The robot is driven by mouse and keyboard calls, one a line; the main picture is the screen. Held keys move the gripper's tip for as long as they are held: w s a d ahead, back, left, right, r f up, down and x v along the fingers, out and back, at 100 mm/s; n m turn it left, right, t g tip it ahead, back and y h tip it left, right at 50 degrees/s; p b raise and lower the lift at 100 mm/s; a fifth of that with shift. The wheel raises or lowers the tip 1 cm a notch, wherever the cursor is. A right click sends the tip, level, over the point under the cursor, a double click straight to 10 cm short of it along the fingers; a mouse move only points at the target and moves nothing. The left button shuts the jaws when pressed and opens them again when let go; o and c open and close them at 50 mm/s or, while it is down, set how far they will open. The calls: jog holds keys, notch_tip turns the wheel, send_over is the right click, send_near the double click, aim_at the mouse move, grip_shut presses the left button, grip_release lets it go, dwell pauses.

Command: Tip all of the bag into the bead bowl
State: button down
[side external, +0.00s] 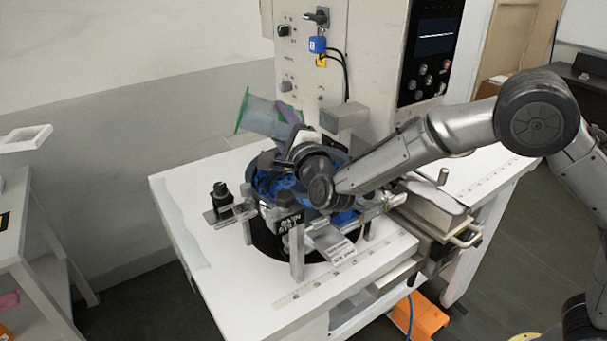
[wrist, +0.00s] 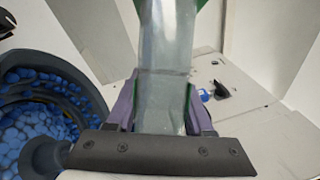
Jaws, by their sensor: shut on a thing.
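A translucent grey-blue bag with green edges (side external: 264,117) is held tilted above the machine in the side external view. It also fills the upper middle of the wrist view (wrist: 165,45). My gripper (side external: 290,122) is shut on the bag, with a purple finger on each side of it in the wrist view (wrist: 160,108). No beads show clearly in the bag. The bead bowl, a dark round bowl (wrist: 88,92), is at the left of the wrist view with many blue beads in it. In the side external view, my wrist partly hides the bowl and its blue beads (side external: 266,183).
The bowl stands on a white table (side external: 180,205) among metal brackets and posts. A tall control cabinet (side external: 300,70) rises behind it. A small black knob fixture (side external: 220,197) stands to the left. The table's left part is mostly clear.

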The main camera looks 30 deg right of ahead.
jog(key=shift+s+d+r+m+t+h, duration=0.1)
jog(key=shift+d+r+m+t+h, duration=0.1)
jog(key=shift+m, duration=0.4)
jog(key=shift+s+d+r+m+t+h, duration=0.1)
jog(key=shift+r+m+h, duration=0.1)
jog(key=shift+m, duration=0.4)
dwell(0.5)
jog(key=n, duration=0.1)
jog(key=f+n+g, duration=0.1)
jog(key=n, duration=0.1)
jog(key=a+n+y, duration=0.1)
jog(key=shift+w+a+f+n, duration=0.1)
jog(key=shift+w+f+n, duration=0.15)
jog(key=shift+w+n, duration=0.15)
jog(key=shift+a+f+n+g, duration=0.1)
jog(key=shift+f+n+g, duration=0.2)
jog(key=shift+n+g, duration=0.3)
